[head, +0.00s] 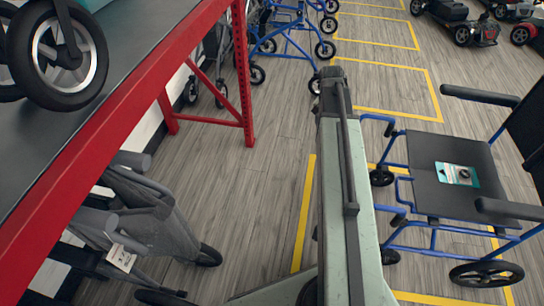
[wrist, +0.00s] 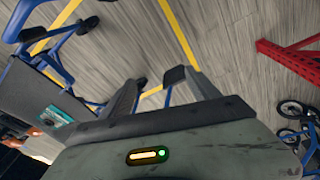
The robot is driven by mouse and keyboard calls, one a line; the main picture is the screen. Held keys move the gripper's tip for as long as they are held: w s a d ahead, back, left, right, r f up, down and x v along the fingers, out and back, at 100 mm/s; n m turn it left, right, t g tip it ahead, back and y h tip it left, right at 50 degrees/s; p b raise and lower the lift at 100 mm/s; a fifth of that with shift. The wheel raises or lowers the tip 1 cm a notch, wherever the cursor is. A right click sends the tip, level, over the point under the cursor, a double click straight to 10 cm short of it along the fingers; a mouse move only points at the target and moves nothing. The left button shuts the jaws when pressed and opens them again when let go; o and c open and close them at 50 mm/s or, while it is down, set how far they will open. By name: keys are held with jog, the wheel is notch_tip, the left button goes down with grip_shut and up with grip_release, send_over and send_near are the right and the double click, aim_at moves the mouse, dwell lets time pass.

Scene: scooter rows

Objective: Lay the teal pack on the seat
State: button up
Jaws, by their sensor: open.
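The teal pack (head: 457,174) lies flat on the dark seat (head: 436,194) of a blue-framed wheelchair at the right of the head view. It has a white-and-dark label. In the wrist view the pack (wrist: 57,115) lies on the seat (wrist: 28,88) at the left. My gripper (wrist: 167,92) is open, with its two dark fingers apart and nothing seen between them. It is to one side of the pack, not touching it. In the head view my arm hides the gripper's fingers.
A red-framed shelf (head: 195,50) with a wheeled item on it stands at the left, above folded grey walkers (head: 150,215). Blue walkers (head: 290,30) and scooters (head: 465,22) are at the back. The wheelchair's armrests (head: 480,95) flank the seat. Yellow-lined floor lies open between.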

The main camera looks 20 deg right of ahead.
jog(key=s+a+n+y, duration=0.1)
jog(key=a+n, duration=0.9)
jog(key=a, duration=2.1)
jog(key=shift+s+f+y, duration=0.15)
jog(key=shift+s+y, duration=0.25)
jog(key=shift+s, duration=0.75)
notch_tip(320, 180, up, 22)
jog(key=p, duration=2.2)
jog(key=shift+w, duration=0.1)
